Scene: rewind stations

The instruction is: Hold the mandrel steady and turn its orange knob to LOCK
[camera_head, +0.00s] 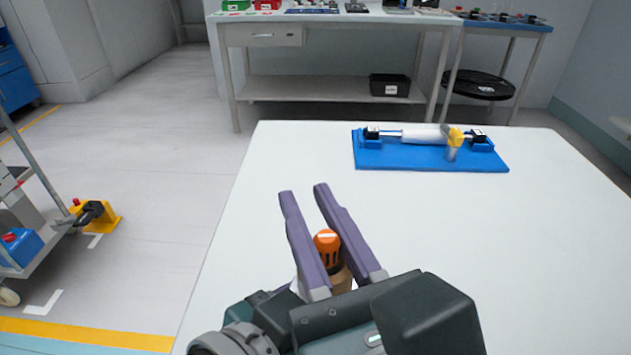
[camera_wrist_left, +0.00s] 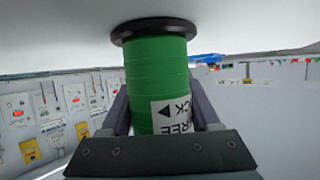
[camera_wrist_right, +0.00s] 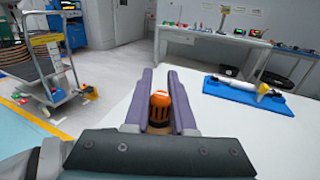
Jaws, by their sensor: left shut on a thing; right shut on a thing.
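The mandrel (camera_wrist_left: 158,75) is a green cylinder with a black end flange, against the white table in the left wrist view. A white label (camera_wrist_left: 175,115) on it shows FREE, part of another word ending in CK and a black arrow. My left gripper (camera_wrist_left: 160,100) is shut around the green body. The orange knob (camera_head: 326,240) sits between the purple fingers of my right gripper (camera_head: 303,192), which is shut on it. The knob also shows in the right wrist view (camera_wrist_right: 160,108), with a pale line on top. Where that line points against the label cannot be told.
A blue stand (camera_head: 430,160) with a white roller and a yellow part lies at the table's far side. The white table (camera_head: 280,160) is otherwise clear. A bench (camera_head: 330,90) stands behind, and a trolley (camera_head: 35,235) stands on the left.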

